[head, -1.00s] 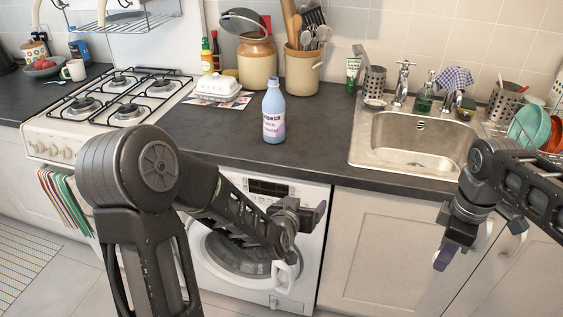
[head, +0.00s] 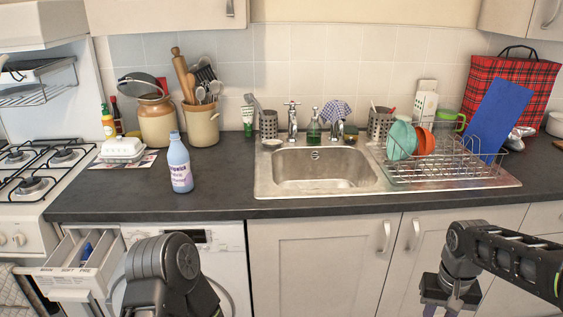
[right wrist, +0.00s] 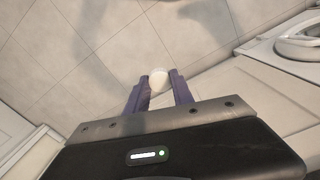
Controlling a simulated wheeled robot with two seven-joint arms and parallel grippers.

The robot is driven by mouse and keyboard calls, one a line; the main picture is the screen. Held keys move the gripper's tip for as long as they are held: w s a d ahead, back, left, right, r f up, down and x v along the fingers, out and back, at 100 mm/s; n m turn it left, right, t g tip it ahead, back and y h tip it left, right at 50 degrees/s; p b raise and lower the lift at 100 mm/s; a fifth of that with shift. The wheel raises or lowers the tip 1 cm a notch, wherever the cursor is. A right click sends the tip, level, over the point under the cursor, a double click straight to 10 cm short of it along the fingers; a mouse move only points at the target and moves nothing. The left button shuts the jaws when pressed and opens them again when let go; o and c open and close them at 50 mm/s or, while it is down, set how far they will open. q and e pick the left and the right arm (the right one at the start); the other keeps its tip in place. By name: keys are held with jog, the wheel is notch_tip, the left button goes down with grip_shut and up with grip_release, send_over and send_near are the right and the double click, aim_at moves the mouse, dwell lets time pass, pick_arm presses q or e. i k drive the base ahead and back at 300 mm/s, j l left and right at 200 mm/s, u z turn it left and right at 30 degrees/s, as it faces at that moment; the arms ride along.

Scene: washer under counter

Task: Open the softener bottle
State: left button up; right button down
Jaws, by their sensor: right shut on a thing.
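The softener bottle (head: 180,163), light blue with a white and purple label, stands upright on the dark counter left of the sink in the head view. Its narrow top is too small to tell whether a cap sits on it. My right gripper (head: 446,302) hangs in front of the lower cabinets, well to the right of the bottle. In the right wrist view its purple fingers (right wrist: 158,90) are shut on a small white round thing (right wrist: 158,78), which may be a cap. My left arm shows at the bottom left, but its gripper is out of view.
The washer's detergent drawer (head: 70,268) is pulled out below the counter at the left, with something blue inside. Jars and a butter dish (head: 122,148) stand behind and left of the bottle. The counter around the bottle is clear. The sink (head: 320,170) lies to its right.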

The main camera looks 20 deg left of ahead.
aim_at(178, 160)
jog(key=u, duration=2.65)
jog(key=i+l, duration=0.3)
jog(key=l, duration=0.25)
jog(key=i+l+u, duration=0.1)
jog(key=l, duration=0.15)
